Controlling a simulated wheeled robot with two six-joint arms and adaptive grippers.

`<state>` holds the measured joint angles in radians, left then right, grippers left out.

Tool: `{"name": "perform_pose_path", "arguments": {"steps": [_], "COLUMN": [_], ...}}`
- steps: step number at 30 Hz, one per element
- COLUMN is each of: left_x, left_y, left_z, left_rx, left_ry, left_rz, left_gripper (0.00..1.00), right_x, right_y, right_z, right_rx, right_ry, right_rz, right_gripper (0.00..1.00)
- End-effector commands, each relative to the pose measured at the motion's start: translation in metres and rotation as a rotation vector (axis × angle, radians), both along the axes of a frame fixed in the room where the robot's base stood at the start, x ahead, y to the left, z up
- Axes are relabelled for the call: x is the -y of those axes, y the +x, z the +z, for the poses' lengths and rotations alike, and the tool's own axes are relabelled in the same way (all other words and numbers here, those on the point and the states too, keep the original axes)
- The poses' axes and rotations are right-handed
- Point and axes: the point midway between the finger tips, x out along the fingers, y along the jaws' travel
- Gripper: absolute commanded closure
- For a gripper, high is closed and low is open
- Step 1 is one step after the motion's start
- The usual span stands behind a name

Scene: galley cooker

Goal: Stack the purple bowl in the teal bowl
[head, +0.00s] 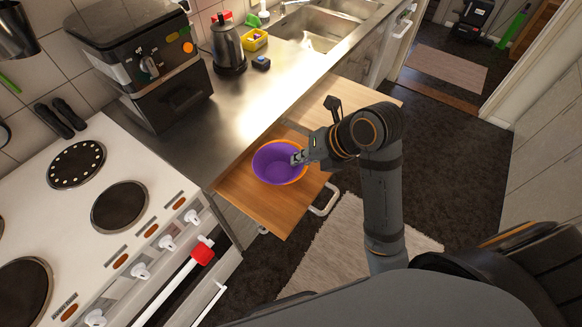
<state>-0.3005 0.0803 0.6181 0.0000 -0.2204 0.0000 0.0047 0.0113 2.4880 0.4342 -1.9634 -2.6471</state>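The purple bowl (272,166) sits upright on a pulled-out wooden surface (262,209) below the counter. An orange rim (294,178) shows around its right and lower edge, as of another bowl under or around it. My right gripper (298,158) is at the bowl's right rim, with fingertips over or at the edge. Whether its fingers are closed on the rim is too small to tell. I see no teal bowl in this view. My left gripper is not in view.
The white cooker (140,160) with hot plates is at the left. A coffee machine (140,60), a kettle (228,45) and a yellow container (254,40) stand on the steel counter (245,95). The pull-out has a white handle (326,200). A sink (318,28) lies behind.

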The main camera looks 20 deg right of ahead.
Motion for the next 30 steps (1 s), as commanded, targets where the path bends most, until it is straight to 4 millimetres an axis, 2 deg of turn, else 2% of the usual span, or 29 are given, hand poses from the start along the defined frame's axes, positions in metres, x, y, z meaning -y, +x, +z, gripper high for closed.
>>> {"name": "perform_pose_path", "arguments": {"steps": [1,2,4,7,9,15,22,27,30], "left_x": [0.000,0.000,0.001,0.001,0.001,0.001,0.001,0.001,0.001], "left_y": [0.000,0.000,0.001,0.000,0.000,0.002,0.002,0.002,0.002], "left_z": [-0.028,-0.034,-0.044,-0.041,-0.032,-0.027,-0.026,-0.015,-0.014], "left_rx": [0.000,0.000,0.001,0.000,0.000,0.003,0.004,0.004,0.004], "left_ry": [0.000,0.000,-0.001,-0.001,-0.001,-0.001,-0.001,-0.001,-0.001], "left_rz": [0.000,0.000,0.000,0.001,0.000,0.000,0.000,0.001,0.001], "left_gripper": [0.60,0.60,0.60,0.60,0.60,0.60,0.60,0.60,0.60], "right_x": [0.001,0.002,0.004,0.006,0.007,0.008,0.009,0.009,0.009], "right_y": [0.005,0.007,0.028,0.053,0.064,0.089,0.096,0.097,0.098], "right_z": [-0.014,-0.015,-0.021,-0.026,-0.039,-0.068,-0.078,-0.103,-0.111], "right_rx": [0.009,0.009,0.003,-0.002,-0.009,-0.002,-0.001,-0.005,-0.002], "right_ry": [-0.004,-0.005,-0.005,-0.004,-0.003,-0.002,-0.002,-0.002,-0.002], "right_rz": [-0.001,-0.001,-0.003,-0.003,-0.003,-0.003,-0.003,-0.002,-0.003], "right_gripper": [1.00,1.00,1.00,1.00,1.00,1.00,1.00,1.00,1.00]}}
